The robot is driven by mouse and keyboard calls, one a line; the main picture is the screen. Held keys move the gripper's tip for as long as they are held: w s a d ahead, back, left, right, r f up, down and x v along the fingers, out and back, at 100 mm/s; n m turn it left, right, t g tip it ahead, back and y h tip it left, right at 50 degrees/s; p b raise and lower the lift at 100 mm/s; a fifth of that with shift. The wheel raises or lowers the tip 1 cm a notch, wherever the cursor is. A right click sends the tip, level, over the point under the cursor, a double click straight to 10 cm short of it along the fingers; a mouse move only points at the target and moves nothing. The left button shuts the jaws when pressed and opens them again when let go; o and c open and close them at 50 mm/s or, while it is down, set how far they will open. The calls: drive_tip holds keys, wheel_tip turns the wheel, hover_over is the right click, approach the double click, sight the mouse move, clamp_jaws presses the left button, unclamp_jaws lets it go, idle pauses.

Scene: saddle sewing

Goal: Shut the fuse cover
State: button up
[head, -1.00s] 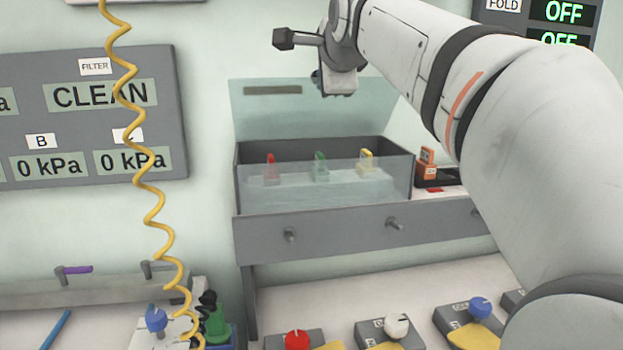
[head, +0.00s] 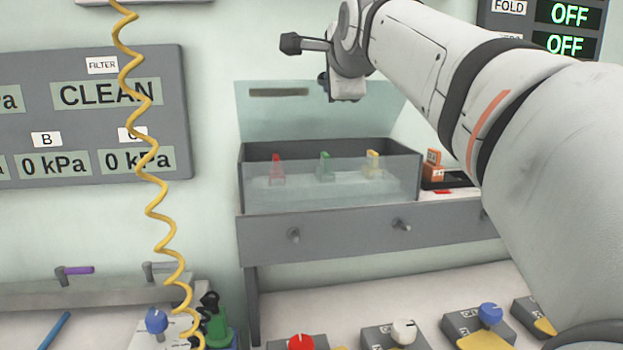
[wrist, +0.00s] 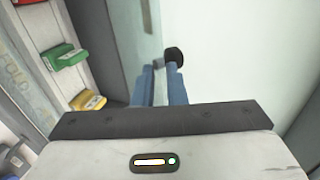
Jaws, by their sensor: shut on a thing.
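The fuse cover (head: 270,118) is a clear, greenish panel standing open and raised at the back of the grey fuse box (head: 330,225). My gripper (head: 324,86) is at the cover's upper edge, right of its dark strip. In the wrist view my blue fingers (wrist: 162,82) are closed together at the panel, by a dark round knob (wrist: 173,55); the exact grip point is partly hidden. Inside the box stand a red fuse (head: 277,168), a green fuse (head: 325,165) and a yellow fuse (head: 373,163), seen through the clear front.
An orange fuse (head: 433,165) sits in a dark holder right of the box. A coiled yellow cord (head: 152,150) hangs at the left. Red (head: 301,343), white (head: 403,328) and blue (head: 490,312) knobs are on the bench below. The space above the box is open.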

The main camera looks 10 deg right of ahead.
drive_tip(key=shift+s+f+t+b, duration=0.3)
drive_tip(key=shift+s+f+b, duration=0.25)
drive_tip(key=shift+b, duration=0.9)
drive_tip(key=shift+f+b, duration=0.15)
drive_tip(key=shift+b, duration=0.25)
drive_tip(key=shift+s+f+t+b, duration=0.15)
drive_tip(key=shift+f+t+b, duration=0.15)
drive_tip(key=shift+b, duration=0.35)
drive_tip(key=shift+s+f+t+b, duration=0.45)
drive_tip(key=shift+f+t+b, duration=0.05)
drive_tip(key=shift+b, duration=1.2)
drive_tip(key=o, duration=1.4)
drive_tip(key=shift+r, duration=0.1)
drive_tip(key=shift+o, duration=0.2)
drive_tip(key=shift+s, duration=0.1)
